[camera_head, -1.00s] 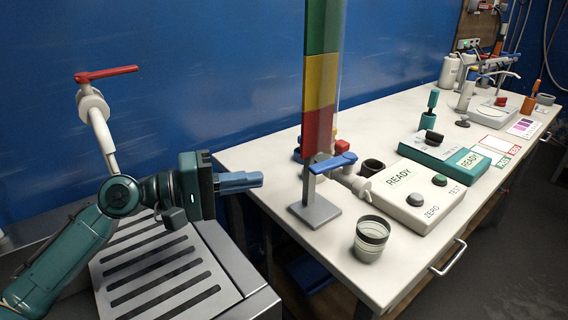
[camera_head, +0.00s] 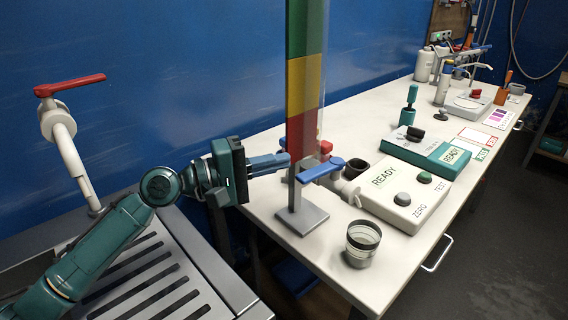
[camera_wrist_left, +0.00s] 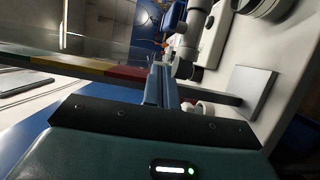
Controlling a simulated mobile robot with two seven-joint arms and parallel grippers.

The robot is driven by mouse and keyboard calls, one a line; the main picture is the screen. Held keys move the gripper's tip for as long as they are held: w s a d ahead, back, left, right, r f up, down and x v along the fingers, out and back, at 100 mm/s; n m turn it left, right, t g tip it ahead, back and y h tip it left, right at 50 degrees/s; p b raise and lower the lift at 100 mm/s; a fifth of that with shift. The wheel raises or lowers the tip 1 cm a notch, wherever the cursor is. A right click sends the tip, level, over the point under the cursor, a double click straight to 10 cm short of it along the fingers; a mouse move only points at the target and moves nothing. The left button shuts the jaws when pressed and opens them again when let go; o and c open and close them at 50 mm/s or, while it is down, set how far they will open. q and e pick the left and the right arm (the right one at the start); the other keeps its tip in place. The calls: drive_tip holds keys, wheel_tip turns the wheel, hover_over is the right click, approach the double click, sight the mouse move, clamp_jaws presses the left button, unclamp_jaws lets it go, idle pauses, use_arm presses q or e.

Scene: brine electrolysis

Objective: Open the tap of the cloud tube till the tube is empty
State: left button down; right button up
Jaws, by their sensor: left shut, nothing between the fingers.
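The cloud tube is a clear upright tube (camera_head: 324,85) beside a tall green, yellow and red striped board (camera_head: 303,85), on a stand with a grey square foot (camera_head: 302,219). Its tap has a blue lever (camera_head: 320,170) low on the stand, over a pale tap body. I cannot tell any liquid level in the tube. My left gripper (camera_head: 287,162) is shut and empty, its blue fingers pointing at the lower board, just left of the blue lever. In the left wrist view the shut fingers (camera_wrist_left: 163,88) lie close beside the striped board (camera_wrist_left: 125,73). My right gripper is not in view.
A glass cup (camera_head: 362,242) stands near the bench's front edge. A dark round cup (camera_head: 356,168) is behind the tap. A white READY box (camera_head: 405,200) and a teal instrument (camera_head: 430,153) stand to the right. A red-handled sink faucet (camera_head: 62,125) is at left.

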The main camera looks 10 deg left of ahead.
sight(322, 170)
use_arm(q)
drive_tip(key=shift+s+d+p, duration=0.45)
drive_tip(key=shift+s+d, duration=0.75)
drive_tip(key=shift+s, duration=0.05)
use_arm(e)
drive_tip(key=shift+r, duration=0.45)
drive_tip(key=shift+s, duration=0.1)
